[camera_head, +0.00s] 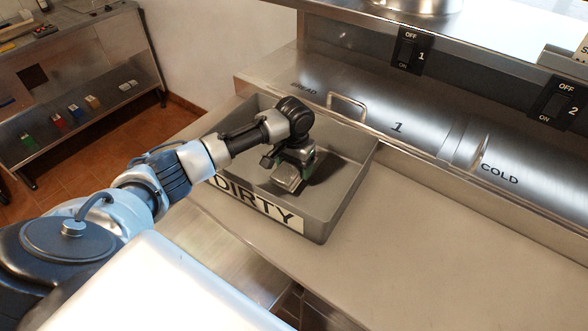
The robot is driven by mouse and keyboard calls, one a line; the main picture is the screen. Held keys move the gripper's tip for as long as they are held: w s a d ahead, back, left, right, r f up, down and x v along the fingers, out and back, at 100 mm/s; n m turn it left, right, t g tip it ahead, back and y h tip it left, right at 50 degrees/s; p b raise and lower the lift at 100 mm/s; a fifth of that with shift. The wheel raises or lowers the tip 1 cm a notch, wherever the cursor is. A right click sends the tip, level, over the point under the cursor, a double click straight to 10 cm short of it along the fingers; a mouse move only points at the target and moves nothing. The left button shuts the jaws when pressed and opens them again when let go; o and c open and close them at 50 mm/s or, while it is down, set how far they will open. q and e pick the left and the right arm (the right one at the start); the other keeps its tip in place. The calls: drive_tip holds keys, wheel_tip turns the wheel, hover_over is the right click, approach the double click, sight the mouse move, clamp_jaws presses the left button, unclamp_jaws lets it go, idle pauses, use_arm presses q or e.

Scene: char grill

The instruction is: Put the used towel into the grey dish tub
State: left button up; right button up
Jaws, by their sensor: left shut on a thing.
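The grey dish tub (328,198) stands on the counter, with a white DIRTY label on its front wall. My left gripper (288,172) points down inside the tub's opening. It is shut on the used towel (286,180), a small pale grey-white bundle under the fingers. The gripper hides part of the towel, and I cannot tell whether the towel touches the tub floor. My right gripper is not in view.
The steel counter (400,255) is clear right of the tub. Behind it are steel lids marked BREAD and COLD, with a handle (346,107) close to the tub's back rim. A shelf (75,125) with small coloured items stands far left.

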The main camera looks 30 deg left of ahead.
use_arm(q)
wheel_tip(320, 180, down, 2)
drive_tip(key=shift+f, duration=0.25)
drive_tip(key=o, duration=0.9)
drive_tip(key=shift+f, duration=0.15)
wheel_tip(320, 180, up, 12)
drive_tip(key=shift+r+b, duration=0.25)
drive_tip(key=shift+b, duration=0.4)
